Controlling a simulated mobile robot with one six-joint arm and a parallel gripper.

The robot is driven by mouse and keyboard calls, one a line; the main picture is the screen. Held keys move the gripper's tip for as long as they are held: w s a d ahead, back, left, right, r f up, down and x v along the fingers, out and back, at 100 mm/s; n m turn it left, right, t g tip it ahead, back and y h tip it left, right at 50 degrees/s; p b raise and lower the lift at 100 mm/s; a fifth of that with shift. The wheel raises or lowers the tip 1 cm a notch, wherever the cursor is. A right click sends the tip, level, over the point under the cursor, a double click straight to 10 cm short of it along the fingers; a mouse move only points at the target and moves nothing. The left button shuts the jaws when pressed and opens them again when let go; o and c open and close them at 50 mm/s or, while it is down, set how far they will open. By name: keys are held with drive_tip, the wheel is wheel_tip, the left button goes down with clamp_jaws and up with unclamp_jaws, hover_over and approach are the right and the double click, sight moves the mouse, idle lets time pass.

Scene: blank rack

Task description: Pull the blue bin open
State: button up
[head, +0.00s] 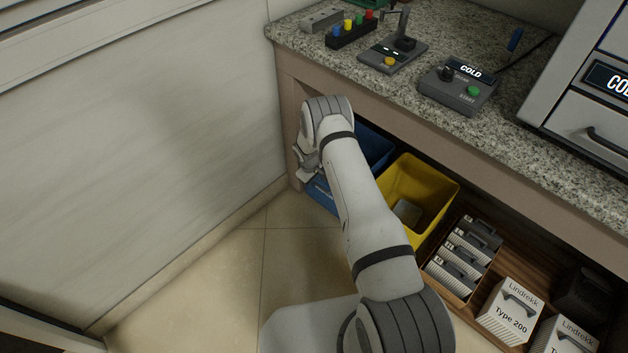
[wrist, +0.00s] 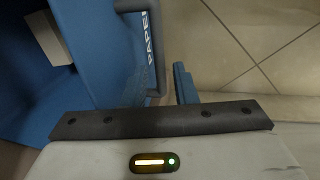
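The blue bin (head: 372,148) stands under the counter at the left end, partly hidden behind my arm. In the wrist view the blue bin (wrist: 85,75) fills the left side, with white lettering on its front and a pale item inside. Its dark grey handle (wrist: 155,45) runs down towards my gripper (wrist: 160,88). A blue finger shows just right of the handle, with a small gap between them. The other finger is hard to make out against the bin. My gripper (head: 306,163) is at the bin's front in the head view, with its fingertips unclear.
A yellow bin (head: 440,185) stands right of the blue bin. A wooden tray (head: 480,285) with dark cases and white Lindrekk boxes is further right. A wall panel (head: 140,130) is close on the left. The tiled floor (head: 235,270) in front is clear.

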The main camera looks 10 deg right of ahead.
clamp_jaws()
